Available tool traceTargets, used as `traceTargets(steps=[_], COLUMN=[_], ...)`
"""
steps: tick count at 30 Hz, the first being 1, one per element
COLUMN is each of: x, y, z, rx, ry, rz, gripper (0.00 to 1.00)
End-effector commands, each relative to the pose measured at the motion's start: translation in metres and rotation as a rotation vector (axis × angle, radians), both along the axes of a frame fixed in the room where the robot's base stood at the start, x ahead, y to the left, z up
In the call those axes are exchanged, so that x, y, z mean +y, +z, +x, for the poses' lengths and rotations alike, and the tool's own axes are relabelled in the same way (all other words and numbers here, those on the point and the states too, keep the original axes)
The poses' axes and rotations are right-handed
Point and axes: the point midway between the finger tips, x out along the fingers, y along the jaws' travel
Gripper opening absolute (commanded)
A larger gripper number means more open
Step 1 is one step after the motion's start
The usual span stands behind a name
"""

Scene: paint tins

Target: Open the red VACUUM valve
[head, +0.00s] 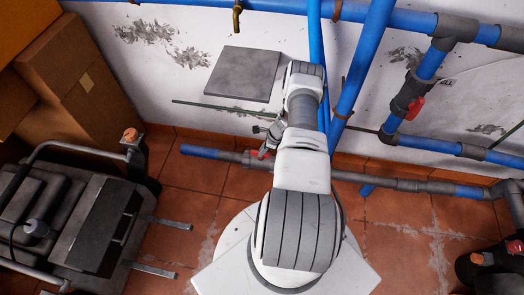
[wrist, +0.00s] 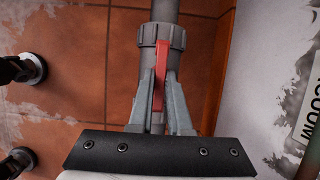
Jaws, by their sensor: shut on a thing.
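The red valve handle (wrist: 161,75) sits on a grey pipe fitting (wrist: 161,40) in the wrist view. It lies lengthwise along the pipe. My gripper (wrist: 162,85) is shut on it, with one grey finger on each side of the red lever. In the head view my gripper (head: 266,143) is low by the wall, at the grey valve on the floor-level pipe, and a bit of the red handle (head: 264,153) shows beside it. A wall label (wrist: 308,105) ending in "UUM" is partly visible at the right of the wrist view.
Another red valve handle (head: 414,108) is on the blue pipe at right, near a label (head: 447,83). Blue pipes (head: 360,65) run down the wall behind my arm. A dark machine (head: 75,220) and cardboard boxes (head: 80,85) stand at left. Tiled floor (head: 190,205) lies between.

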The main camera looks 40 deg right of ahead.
Motion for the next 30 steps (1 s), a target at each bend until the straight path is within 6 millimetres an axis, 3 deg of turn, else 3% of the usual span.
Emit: traceTargets(steps=[6,7,11,22,26,30], x=[0.000,0.000,0.000,-0.001,-0.006,-0.014], y=[0.000,0.000,0.000,0.005,0.023,0.054], z=[0.000,0.000,0.000,-0.001,-0.005,-0.014], rx=[-0.001,-0.001,-0.001,-0.001,0.000,-0.002], ry=[0.003,0.003,0.002,0.000,-0.001,-0.001], rz=[-0.001,-0.001,-0.001,-0.001,0.000,-0.002], gripper=[0.00,0.21,0.45,0.46,0.46,0.46])
